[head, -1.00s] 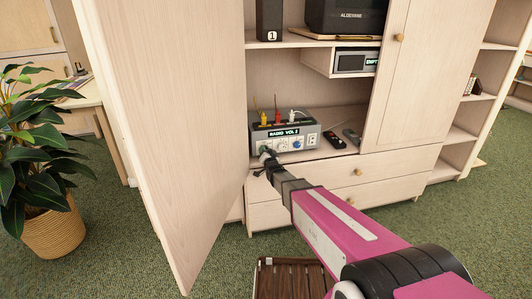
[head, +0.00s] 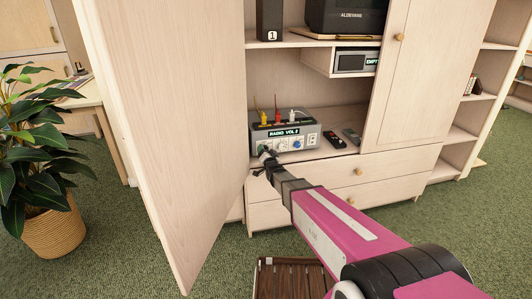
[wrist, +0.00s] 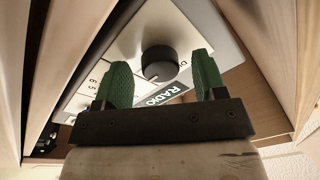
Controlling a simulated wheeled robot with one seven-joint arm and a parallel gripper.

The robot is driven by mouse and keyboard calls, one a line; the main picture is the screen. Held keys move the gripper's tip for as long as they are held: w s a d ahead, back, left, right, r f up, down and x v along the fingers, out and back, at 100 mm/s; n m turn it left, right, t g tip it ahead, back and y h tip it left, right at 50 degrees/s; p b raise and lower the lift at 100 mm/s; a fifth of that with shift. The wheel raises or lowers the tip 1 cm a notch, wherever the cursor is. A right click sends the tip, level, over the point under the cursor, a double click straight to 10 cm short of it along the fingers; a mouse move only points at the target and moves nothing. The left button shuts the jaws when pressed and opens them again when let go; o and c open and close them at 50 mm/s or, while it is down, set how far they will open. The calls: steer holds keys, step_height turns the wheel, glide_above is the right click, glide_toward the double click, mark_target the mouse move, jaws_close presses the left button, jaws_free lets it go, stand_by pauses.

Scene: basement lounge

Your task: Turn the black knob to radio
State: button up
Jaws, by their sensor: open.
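The black knob (wrist: 159,63) shows in the wrist view on the pale front panel of a grey box (head: 285,134). A white mark on the knob's face points down and slightly right, near the word RADIO printed on the panel. My gripper (wrist: 162,75) is open, with one green finger on each side of the knob. A gap shows on both sides, so the fingers do not seem to touch it. In the head view my gripper (head: 264,152) is at the left end of the box's front, and the black knob is hidden there.
The box, with a RADIO VOL 2 display, stands on a cabinet shelf. Coloured plugs stick up from its top. An open cabinet door (head: 165,130) stands close on the left.

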steer(key=v, duration=1.1)
steer(key=shift+w, duration=0.1)
steer(key=s+d+f+n+g+h, duration=0.1)
steer(key=s+d+f+g+h, duration=0.1)
steer(key=s+d+g, duration=0.3)
steer(key=s+d+f+n+g+h, duration=0.1)
steer(key=d+f+g+h, duration=0.15)
steer(key=d, duration=0.35)
steer(key=s+d+n+g, duration=0.1)
steer(key=s+d+g, duration=0.3)
steer(key=s, duration=0.4)
steer(key=s+d+g, duration=0.5)
steer(key=s+g, duration=0.2)
steer(key=s, duration=0.2)
steer(key=shift+s+d+r+n+h, duration=0.2)
steer(key=shift+s+r+n+h, duration=0.1)
steer(key=shift+n+h, duration=0.1)
steer(key=shift+w, duration=0.1)
